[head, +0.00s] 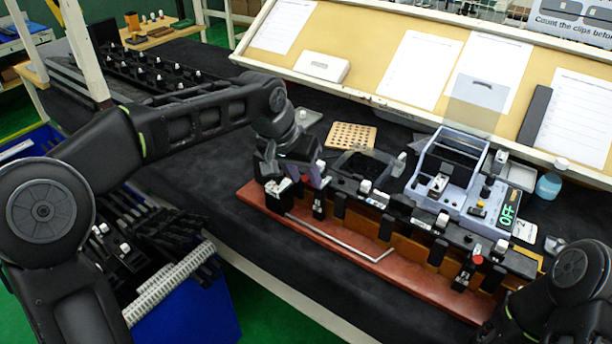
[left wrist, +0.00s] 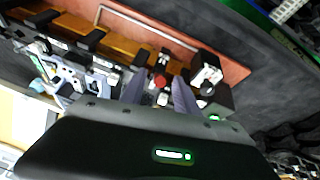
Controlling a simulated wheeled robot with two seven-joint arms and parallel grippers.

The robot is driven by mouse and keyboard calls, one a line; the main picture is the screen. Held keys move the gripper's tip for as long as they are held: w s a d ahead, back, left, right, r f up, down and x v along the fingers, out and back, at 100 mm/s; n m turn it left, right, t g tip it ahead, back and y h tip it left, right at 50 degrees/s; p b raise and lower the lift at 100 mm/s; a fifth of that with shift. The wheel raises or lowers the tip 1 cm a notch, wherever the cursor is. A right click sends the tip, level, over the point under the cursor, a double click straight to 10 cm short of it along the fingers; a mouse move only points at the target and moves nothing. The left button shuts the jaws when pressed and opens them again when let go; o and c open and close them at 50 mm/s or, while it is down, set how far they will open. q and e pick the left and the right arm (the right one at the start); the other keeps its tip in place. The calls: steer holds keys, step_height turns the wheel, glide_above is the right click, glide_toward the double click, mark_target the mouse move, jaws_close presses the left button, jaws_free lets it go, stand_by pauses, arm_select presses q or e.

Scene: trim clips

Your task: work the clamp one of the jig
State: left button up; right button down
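The jig has a long reddish base (head: 345,250) with a black rail and several black holders along it. My left gripper (head: 295,179) is over the jig's left end, fingers pointing down and apart, with space around the knob in the left wrist view (left wrist: 159,92). Contact cannot be told. A second red-knobbed clamp (head: 477,260) stands near the right end. My right gripper is out of view.
A grey-blue station (head: 450,170) with a green OFF display (head: 506,214) stands behind the jig. A white-topped block (left wrist: 207,73) sits close beside the left fingers. A bent metal rod (head: 345,246) lies along the base. A blue bin (head: 205,310) is at the front left.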

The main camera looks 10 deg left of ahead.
arm_select(q)
steer(key=shift+x, duration=0.8)
jaws_close()
stand_by(0.9)
